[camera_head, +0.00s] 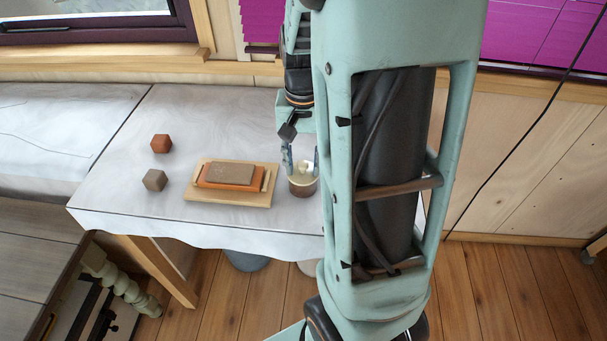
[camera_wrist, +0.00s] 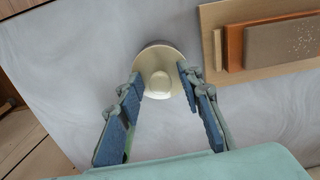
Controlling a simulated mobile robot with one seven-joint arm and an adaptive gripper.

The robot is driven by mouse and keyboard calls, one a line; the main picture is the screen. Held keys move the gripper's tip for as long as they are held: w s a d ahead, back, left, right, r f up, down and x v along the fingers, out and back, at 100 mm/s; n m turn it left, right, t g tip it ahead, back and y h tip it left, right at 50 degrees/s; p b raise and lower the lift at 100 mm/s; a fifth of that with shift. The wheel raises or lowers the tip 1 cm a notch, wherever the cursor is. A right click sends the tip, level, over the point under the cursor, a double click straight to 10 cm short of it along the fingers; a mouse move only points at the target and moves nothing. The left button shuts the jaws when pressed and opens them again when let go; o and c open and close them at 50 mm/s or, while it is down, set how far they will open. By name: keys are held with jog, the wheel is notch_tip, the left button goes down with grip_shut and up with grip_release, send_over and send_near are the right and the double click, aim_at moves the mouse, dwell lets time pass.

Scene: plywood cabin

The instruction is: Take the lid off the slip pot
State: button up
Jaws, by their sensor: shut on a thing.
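The slip pot (camera_head: 303,188) is a small brown pot on the white-covered table, to the right of the wooden board. Its cream lid (camera_head: 304,174) is at the top of it, and in the wrist view the round lid (camera_wrist: 160,88) shows from above with a knob in its middle. My gripper (camera_head: 302,163) points down over the pot. In the wrist view my gripper (camera_wrist: 160,73) has one blue finger on each side of the lid, shut on it. The lid hides most of the pot there. I cannot tell whether lid and pot touch.
A wooden board (camera_head: 228,198) holds an orange block (camera_head: 214,182) with a brown slab (camera_head: 230,173) on top.

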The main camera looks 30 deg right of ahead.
aim_at(303, 163)
jog(key=shift+s, duration=0.2)
grip_shut()
jog(key=shift+w+r+p, duration=0.15)
jog(key=shift+r+p, duration=0.1)
jog(key=shift+p, duration=0.1)
jog(key=shift+r+p, duration=1.5)
jog(key=shift+r, duration=0.4)
